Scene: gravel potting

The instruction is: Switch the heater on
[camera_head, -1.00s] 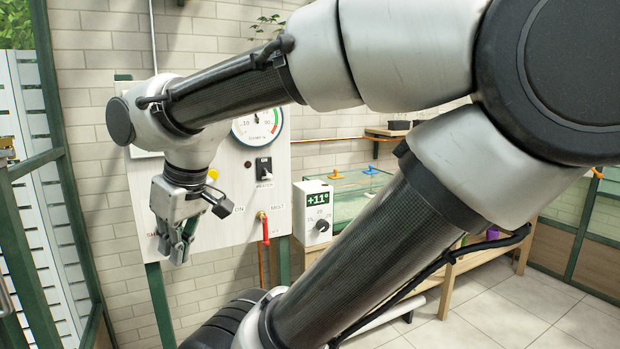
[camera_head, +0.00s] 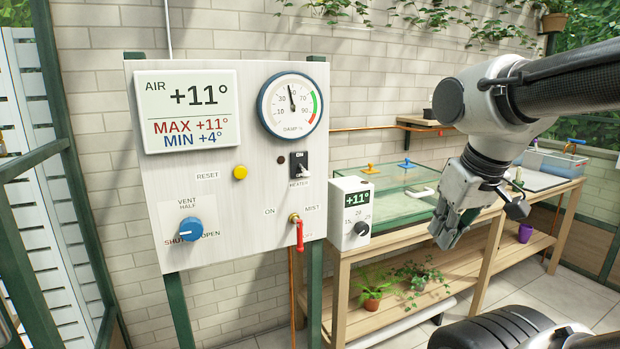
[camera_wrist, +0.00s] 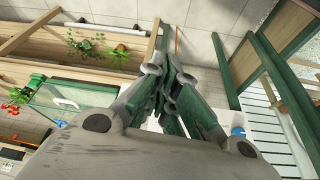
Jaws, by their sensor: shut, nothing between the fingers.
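The heater switch (camera_head: 299,164) is a small black toggle on the white panel (camera_head: 240,262), with ON above it and HEATER below. Its pale lever appears to point down, away from ON. A small dark round lamp (camera_head: 281,160) sits to its left and looks unlit. My gripper (camera_head: 447,232) is shut and empty, hanging to the right of the panel in front of the bench, well apart from the switch. Its closed fingers (camera_wrist: 172,92) also show in the wrist view, where the switch cannot be made out.
The panel also holds a yellow reset button (camera_head: 240,172), a blue vent knob (camera_head: 190,229), a red mist handle (camera_head: 299,236) and a round damp gauge (camera_head: 290,104). A thermostat box (camera_head: 350,212) reading +11° stands beside it. A wooden bench (camera_head: 400,240) runs right. The space before the panel is clear.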

